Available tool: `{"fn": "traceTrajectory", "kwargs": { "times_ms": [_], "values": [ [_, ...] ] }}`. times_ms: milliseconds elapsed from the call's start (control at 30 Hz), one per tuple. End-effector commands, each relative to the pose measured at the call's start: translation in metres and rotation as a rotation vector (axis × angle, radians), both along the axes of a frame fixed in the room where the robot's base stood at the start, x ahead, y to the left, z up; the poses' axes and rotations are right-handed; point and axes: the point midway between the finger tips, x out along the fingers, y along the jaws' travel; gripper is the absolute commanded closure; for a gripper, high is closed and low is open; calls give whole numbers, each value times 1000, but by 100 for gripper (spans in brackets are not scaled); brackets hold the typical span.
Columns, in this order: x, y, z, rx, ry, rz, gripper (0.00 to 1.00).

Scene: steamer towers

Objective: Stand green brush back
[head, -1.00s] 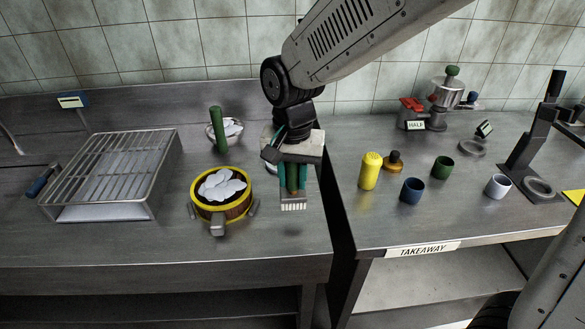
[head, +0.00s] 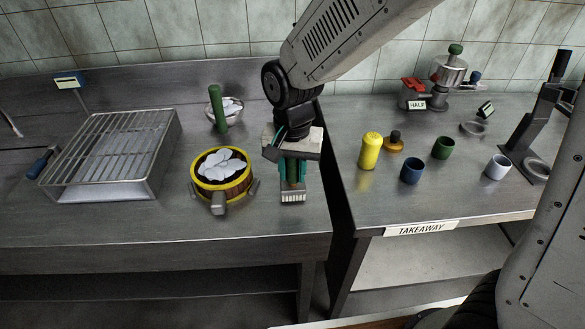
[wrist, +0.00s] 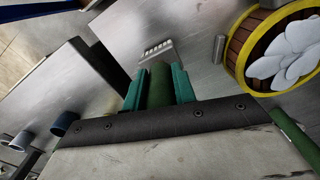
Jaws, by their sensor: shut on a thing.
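The green brush is held between the teal fingers of my gripper (head: 292,177), which is shut on its green handle (wrist: 160,85). In the head view the brush's pale bristles (head: 293,197) point down over the front right part of the left counter. The bristles also show beyond the fingers in the wrist view (wrist: 158,50). The brush looks about upright. I cannot tell whether the bristles touch the counter. My fingers and wrist hide most of the handle in the head view.
Left of my gripper stands a yellow-rimmed wooden steamer (head: 195,184) with white pieces. Behind it are a green upright cylinder (head: 217,108) and a bowl (head: 238,112). A wire rack (head: 120,150) is farther left. A gap separates the right counter, with a yellow shaker (head: 370,150) and cups.

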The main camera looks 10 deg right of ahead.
Motion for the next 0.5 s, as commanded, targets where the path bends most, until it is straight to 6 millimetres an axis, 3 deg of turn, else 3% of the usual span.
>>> {"fn": "traceTrajectory", "kwargs": {
  "times_ms": [500],
  "values": [
    [0, 0, -7, 0, 0, 0, 100]
  ]
}}
